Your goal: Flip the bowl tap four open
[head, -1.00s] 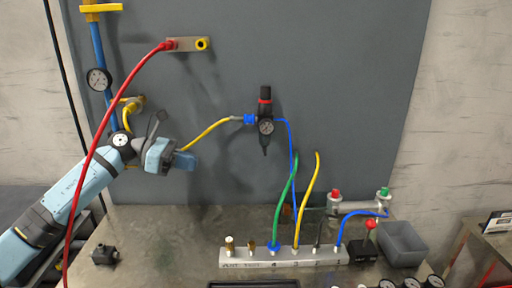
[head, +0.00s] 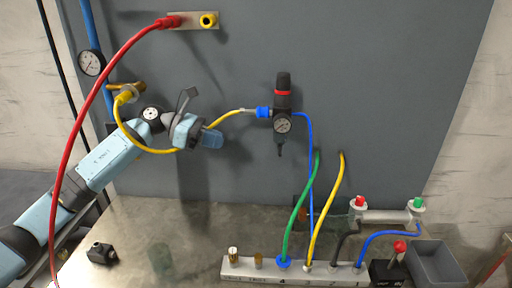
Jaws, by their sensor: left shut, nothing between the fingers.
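The black filter-regulator unit (head: 282,105) with a red band hangs on the grey panel, with a round gauge on its front and a narrow black tip (head: 280,149) below. No tap marked four can be read in this view, and I cannot tell which part is bowl tap four. My left gripper (head: 213,138) is shut and empty, in front of the panel, left of the regulator and apart from it. The yellow hose (head: 233,116) runs behind or beside the gripper to the regulator's blue fitting (head: 263,112). My right gripper is not in view.
A pale manifold block (head: 240,265) on the bench holds green, yellow, black and blue hoses. A metal pipe with red and green caps (head: 388,214) and a grey bin (head: 437,262) stand right. A red hose (head: 97,115) arcs over my left arm. A black fitting (head: 102,253) lies left.

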